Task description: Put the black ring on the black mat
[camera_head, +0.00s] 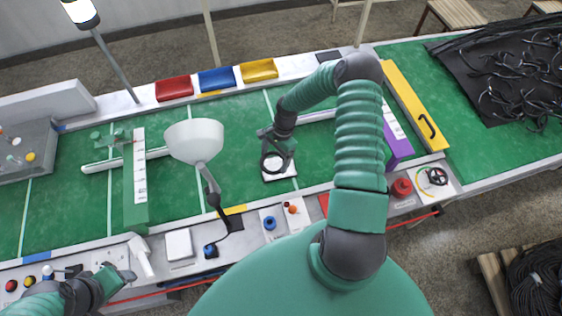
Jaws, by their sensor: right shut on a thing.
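The black ring (263,166) is in the middle of the head view, in the jaws of my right gripper (277,146). The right gripper is shut on it. The ring shows over a white square pad (281,174) on the green bench; I cannot tell if it touches the pad. A small dark mat (328,56) lies at the bench's back edge. A large black mat (468,88) with many black hoses on it lies at the far right. My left gripper (118,276) is at the bottom left, near the bench's front edge, and its jaws are unclear.
Red (174,88), blue (217,79) and yellow (259,70) trays line the back edge. A white lamp (194,141) stands left of the ring. A purple block (397,140) and a yellow bar with a handle (413,105) stand right of my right arm.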

